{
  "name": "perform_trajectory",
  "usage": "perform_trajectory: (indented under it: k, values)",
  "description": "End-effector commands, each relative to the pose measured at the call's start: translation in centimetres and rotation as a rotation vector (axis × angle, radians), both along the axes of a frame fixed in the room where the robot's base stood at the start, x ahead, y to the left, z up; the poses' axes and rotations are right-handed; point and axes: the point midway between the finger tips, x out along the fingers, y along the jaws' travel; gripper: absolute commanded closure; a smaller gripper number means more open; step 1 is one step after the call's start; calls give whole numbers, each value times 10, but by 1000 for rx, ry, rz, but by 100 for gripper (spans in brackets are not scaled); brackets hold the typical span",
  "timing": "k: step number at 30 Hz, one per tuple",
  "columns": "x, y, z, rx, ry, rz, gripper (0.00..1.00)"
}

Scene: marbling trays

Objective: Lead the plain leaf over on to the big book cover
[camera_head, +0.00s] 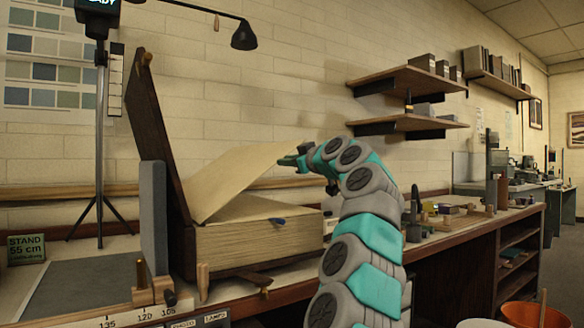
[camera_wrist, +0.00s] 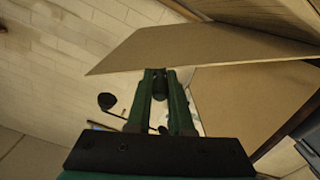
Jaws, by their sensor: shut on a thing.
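The big book lies on the bench with its thick page block (camera_head: 262,246) toward the right and its dark cover (camera_head: 160,130) standing up, leaning left. The plain leaf (camera_head: 238,172) is tan and raised at a slant from the spine side, its free edge up at the right. My gripper (camera_head: 290,160) is shut on the leaf at that free edge, above the block. In the wrist view the fingers (camera_wrist: 159,76) meet the edge of the leaf (camera_wrist: 200,48). The page block's top (camera_wrist: 240,98) shows below it. The exact grip is small and partly hidden.
A grey upright slab (camera_head: 153,215) stands against the cover's left side. A tripod stand (camera_head: 100,140) is behind it, and a lamp (camera_head: 243,37) hangs above. A small blue-tipped thing (camera_head: 277,221) sits at the block's top edge. A grey mat (camera_head: 75,292) lies at left.

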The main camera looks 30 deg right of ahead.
Motion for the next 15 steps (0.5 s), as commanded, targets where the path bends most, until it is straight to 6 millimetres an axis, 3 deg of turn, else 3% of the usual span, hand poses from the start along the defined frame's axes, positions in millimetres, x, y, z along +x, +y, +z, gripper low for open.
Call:
perform_trajectory:
  k: [15]
  values:
    - [0,34,43,-195,-2,-1,100]
